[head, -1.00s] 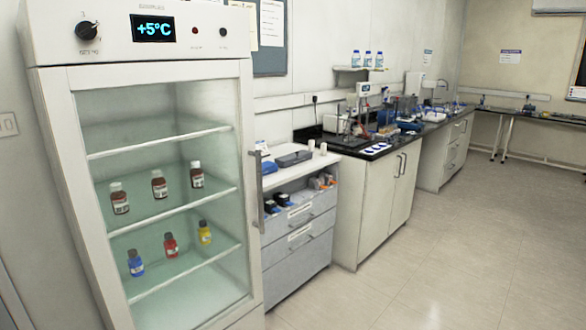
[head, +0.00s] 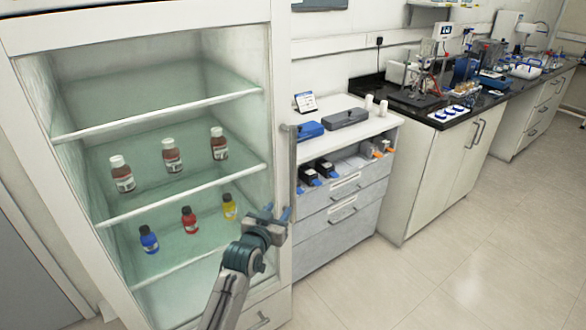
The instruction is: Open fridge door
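The fridge door (head: 282,75) is a white frame around a large clear pane and looks closed. Its long grey vertical handle (head: 292,160) is on the door's right edge. My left gripper (head: 277,211) is in front of the door's lower right, close to the handle's lower end. Its two blue-tipped fingers are apart with a gap between them. The right finger overlaps the handle's lower end in the picture; I cannot tell whether it touches. My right gripper is out of view.
Behind the pane, brown bottles (head: 173,156) and small coloured bottles (head: 190,220) stand on shelves. A drawer cabinet (head: 345,200) stands just right of the fridge, with a black-topped lab counter (head: 445,115) beyond. The floor (head: 480,250) at right is clear.

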